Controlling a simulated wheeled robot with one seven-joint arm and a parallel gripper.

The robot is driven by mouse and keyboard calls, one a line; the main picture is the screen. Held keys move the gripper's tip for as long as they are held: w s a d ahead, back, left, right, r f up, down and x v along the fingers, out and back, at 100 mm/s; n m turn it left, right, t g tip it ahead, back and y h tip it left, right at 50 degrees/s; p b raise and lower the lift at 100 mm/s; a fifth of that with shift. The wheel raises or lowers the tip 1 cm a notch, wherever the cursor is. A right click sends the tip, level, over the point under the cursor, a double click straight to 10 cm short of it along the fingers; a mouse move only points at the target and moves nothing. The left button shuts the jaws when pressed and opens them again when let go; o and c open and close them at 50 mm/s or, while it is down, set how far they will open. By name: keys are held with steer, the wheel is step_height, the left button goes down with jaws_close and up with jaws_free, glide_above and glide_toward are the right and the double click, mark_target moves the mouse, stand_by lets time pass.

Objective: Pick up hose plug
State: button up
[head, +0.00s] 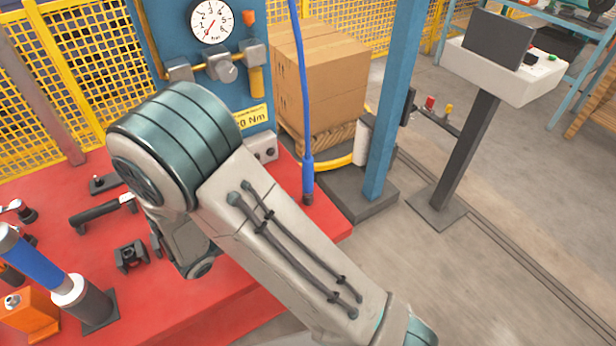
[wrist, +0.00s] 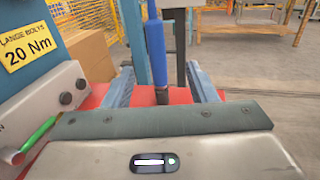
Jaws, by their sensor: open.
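The hose plug (head: 307,180) is a blue sleeve with a dark lower end, hanging upright on a thin blue hose (head: 300,70) over the right part of the red table. In the wrist view the plug (wrist: 155,52) stands upright, in line with the gap between my fingers. My gripper (wrist: 162,84) is open, one grey-blue finger on each side of the plug in the picture. I see no finger touching it, and cannot tell how far between the fingers it is. In the head view my arm hides the gripper.
The red table (head: 320,222) holds a blue-handled tool (head: 35,260) and small dark fixtures at left. A blue panel with a gauge (head: 211,22) stands behind my arm. A blue post (head: 392,100) and a cardboard box (head: 320,75) stand beyond the plug.

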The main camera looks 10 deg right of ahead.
mark_target(313, 165)
steer(key=shift+w+t, duration=0.25)
steer(key=shift+t, duration=0.05)
steer(key=p+x, duration=0.2)
steer(key=x, duration=1.1)
steer(key=shift+w+d+f, duration=0.1)
jaws_close()
